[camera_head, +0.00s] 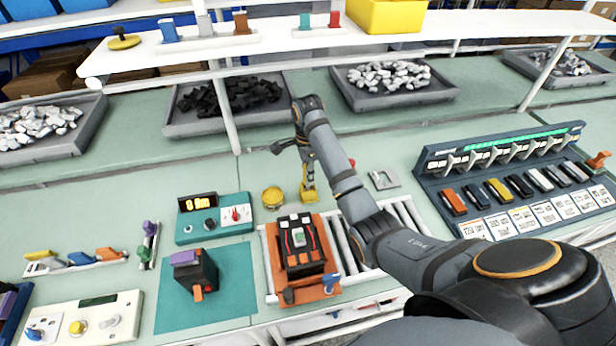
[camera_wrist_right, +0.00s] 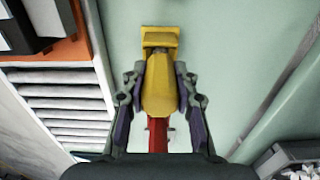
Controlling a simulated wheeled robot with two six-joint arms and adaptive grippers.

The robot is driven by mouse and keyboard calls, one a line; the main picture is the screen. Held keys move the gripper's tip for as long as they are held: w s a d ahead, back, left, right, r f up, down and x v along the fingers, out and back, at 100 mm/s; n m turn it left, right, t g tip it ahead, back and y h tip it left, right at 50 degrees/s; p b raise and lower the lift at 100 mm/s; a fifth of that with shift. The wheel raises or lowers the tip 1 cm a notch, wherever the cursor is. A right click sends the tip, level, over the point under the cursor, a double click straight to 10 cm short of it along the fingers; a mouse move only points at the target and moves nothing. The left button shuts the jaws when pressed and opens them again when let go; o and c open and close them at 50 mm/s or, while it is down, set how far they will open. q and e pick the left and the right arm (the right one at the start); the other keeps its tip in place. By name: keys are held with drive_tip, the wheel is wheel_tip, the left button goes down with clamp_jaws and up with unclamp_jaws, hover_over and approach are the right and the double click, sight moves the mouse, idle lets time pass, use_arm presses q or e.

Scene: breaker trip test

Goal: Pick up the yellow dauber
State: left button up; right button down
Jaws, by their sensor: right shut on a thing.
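The yellow dauber (camera_head: 308,192) stands near the middle of the bench, just behind the orange plate. In the right wrist view the dauber (camera_wrist_right: 159,88) has a yellow body with a wider block at its far end and a red part at the near end. My right gripper (camera_head: 307,172) comes down on it from above. In the wrist view the fingers (camera_wrist_right: 160,100) of my right gripper are shut on its sides. I cannot tell whether its bottom touches the bench. My left gripper is not in view.
A round yellow pot (camera_head: 272,197) stands just left of the dauber. An orange plate (camera_head: 272,262) with a black breaker (camera_head: 298,240) lies in front, on rollers (camera_head: 345,245). A teal tester (camera_head: 214,222) is at left. A rack of breakers (camera_head: 505,180) is at right.

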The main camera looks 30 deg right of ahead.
wheel_tip(320, 180, up, 9)
drive_tip(key=p, duration=0.7)
drive_tip(key=shift+s+p, duration=0.1)
drive_tip(key=shift+p, duration=0.25)
drive_tip(key=shift+f, duration=0.1)
idle(0.8)
